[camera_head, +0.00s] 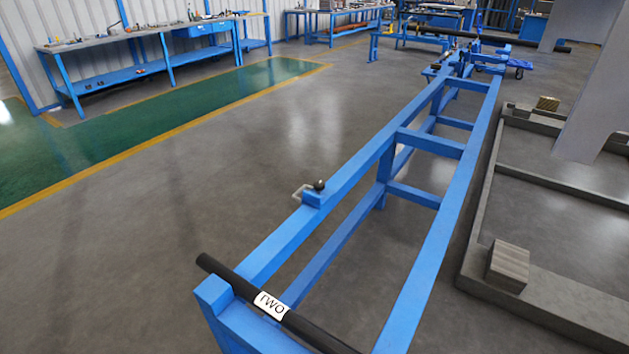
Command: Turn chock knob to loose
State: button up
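A small dark round knob (319,186) sits on a blue block (313,199) on the left rail of a long blue frame. It may be the chock knob. A bent light-metal piece (299,192) sticks out to the left of the block. I cannot tell from this view whether the knob is tight or loose. A black bar (232,275) with a white label reading "TWO" (272,304) lies across the near end of the frame. My gripper is not in view.
The blue frame (432,145) runs away to the far right, with open gaps between its crossbars. Grey beams and a wooden block (509,266) stand on the right. Bare floor (150,250) lies to the left. A workbench (130,38) with tools stands at the back left.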

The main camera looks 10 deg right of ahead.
aim_at(318, 186)
jog(key=i+l+u, duration=0.1)
jog(key=l, duration=0.2)
jog(key=i+l+u, duration=0.1)
jog(key=l, duration=0.25)
jog(key=i+l+u, duration=0.1)
jog(key=i+l, duration=0.15)
jog(key=i+l+u, duration=0.1)
jog(key=l, duration=0.35)
jog(key=i+l+u, duration=0.1)
jog(key=l, duration=0.25)
jog(key=i+l+u, duration=0.1)
jog(key=l, duration=0.25)
jog(key=i+l, duration=0.25)
jog(key=i+l+u, duration=0.15)
jog(key=l, duration=0.3)
jog(key=i+l, duration=0.2)
jog(key=l, duration=0.2)
jog(key=i+l+u, duration=0.15)
jog(key=l, duration=0.2)
jog(key=i+l+u, duration=0.1)
jog(key=l, duration=0.3)
jog(key=i+l, duration=0.2)
jog(key=i, duration=0.2)
